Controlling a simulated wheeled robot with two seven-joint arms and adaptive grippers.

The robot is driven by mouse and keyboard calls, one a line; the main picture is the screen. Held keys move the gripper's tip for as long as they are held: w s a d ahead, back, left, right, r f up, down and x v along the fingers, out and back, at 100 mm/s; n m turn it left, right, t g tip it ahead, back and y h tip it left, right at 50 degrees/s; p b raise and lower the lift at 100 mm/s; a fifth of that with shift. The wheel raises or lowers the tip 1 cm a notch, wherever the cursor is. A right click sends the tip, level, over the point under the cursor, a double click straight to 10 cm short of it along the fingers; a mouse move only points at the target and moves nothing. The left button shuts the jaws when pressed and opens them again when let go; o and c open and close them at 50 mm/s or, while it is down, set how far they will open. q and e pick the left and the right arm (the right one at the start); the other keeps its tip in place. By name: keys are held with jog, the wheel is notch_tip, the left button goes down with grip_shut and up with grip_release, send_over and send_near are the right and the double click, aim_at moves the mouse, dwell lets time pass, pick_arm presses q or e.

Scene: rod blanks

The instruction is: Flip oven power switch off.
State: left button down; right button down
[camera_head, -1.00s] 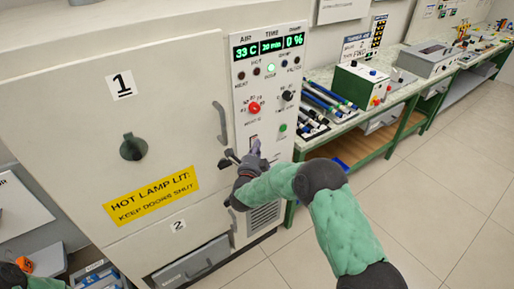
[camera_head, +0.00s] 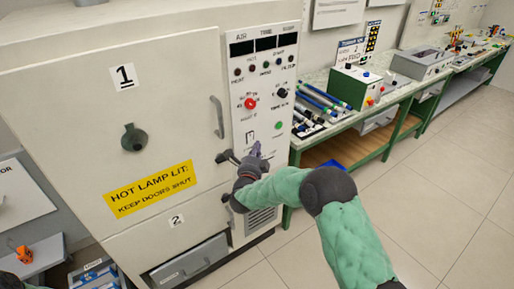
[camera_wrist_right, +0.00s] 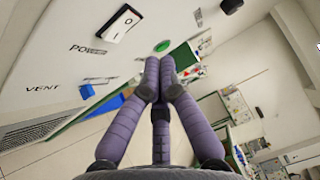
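The oven (camera_head: 70,110) is a large white cabinet with a control panel on its right side. The power switch (camera_head: 250,137) is a rocker low on that panel. In the right wrist view the switch (camera_wrist_right: 122,23) is a black and white rocker marked O, above the word POWER. The panel displays (camera_head: 265,45) are dark. My right gripper (camera_head: 255,150) is just below the switch, in front of the panel. In the right wrist view its purple fingers (camera_wrist_right: 159,75) are together at the tips, empty, and apart from the switch.
A door handle (camera_head: 217,117) and a dark latch are left of the panel. A green knob or button (camera_wrist_right: 162,46) is near the switch. A green-framed bench (camera_head: 390,110) with rods and boxes stands to the right. The floor (camera_head: 440,190) at right is clear.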

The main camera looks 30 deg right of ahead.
jog(key=p+v, duration=0.1)
jog(key=v, duration=0.6)
jog(key=shift+s+a+r+p, duration=0.3)
jog(key=shift+r+p, duration=0.1)
jog(key=shift+r, duration=0.1)
jog(key=shift+w, duration=0.1)
jog(key=s+a+f+n+g+y, duration=0.2)
jog(key=a+f+n+y, duration=0.25)
jog(key=f, duration=0.35)
jog(key=s+a+f+n+g+y, duration=0.1)
jog(key=a+f+n+y, duration=0.3)
jog(key=f, duration=0.5)
jog(key=s+a+f+n+g+y, duration=0.2)
jog(key=a+f+n+y, duration=0.15)
jog(key=f+n, duration=0.35)
jog(key=s+a+f+n+g+y, duration=0.1)
jog(key=s+a+f+n+g, duration=0.2)
jog(key=s, duration=0.4)
jog(key=s+a+f+n+g+y, duration=0.1)
jog(key=s+a+f+n+g, duration=0.2)
jog(key=s+f, duration=0.2)
jog(key=s+a+f+n+g+y, duration=0.2)
jog(key=s+a+f+n+g, duration=0.1)
jog(key=s, duration=0.8)
jog(key=shift+a+f, duration=0.6)
jog(key=shift+f, duration=0.3)
